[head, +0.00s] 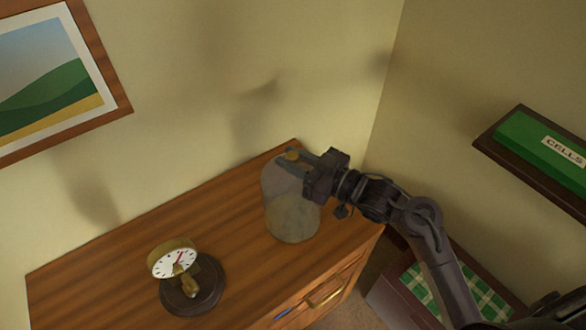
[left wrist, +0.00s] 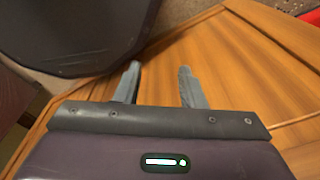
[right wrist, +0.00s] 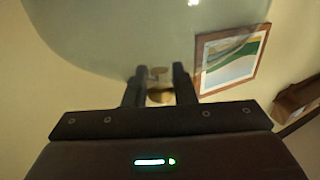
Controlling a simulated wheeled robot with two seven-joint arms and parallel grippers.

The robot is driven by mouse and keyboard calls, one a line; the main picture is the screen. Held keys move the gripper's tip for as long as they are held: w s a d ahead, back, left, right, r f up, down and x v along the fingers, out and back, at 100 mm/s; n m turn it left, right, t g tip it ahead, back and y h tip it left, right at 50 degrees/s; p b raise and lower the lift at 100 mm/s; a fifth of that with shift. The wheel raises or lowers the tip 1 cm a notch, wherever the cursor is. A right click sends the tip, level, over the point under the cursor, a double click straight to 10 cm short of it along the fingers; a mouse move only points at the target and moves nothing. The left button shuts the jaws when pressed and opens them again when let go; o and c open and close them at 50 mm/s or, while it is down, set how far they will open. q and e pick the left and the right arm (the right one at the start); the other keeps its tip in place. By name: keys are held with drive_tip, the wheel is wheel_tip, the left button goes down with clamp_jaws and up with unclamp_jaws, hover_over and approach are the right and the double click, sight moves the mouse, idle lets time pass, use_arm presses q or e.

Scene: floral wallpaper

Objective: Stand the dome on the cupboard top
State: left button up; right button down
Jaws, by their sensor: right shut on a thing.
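The clear glass dome (head: 292,210) is upright at the right part of the wooden cupboard top (head: 120,262). My right gripper (head: 298,157) is shut on the brass knob at the dome's crown. The right wrist view shows the knob between the fingertips (right wrist: 158,84), with the glass (right wrist: 110,30) beyond. I cannot tell whether the dome's rim touches the wood or hangs just above it. My left gripper (left wrist: 158,82) shows only in its own wrist view, with fingers apart and nothing between them.
A small brass clock (head: 174,259) on a dark round base (head: 193,290) stands left of the dome. A green checked cloth (head: 485,298) lies low at the right. Bare wood separates clock and dome.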

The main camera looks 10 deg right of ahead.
wheel_tip(320, 180, down, 4)
drive_tip(key=shift+r, duration=0.25)
use_arm(q)
drive_tip(key=shift+s+d+r, duration=0.2)
drive_tip(key=shift+s+d, duration=0.1)
drive_tip(key=shift+s, duration=0.1)
use_arm(e)
drive_tip(key=shift+f, duration=0.15)
drive_tip(key=shift+f, duration=0.15)
drive_tip(key=c, duration=1.2)
unclamp_jaws()
use_arm(q)
drive_tip(key=shift+f, duration=0.1)
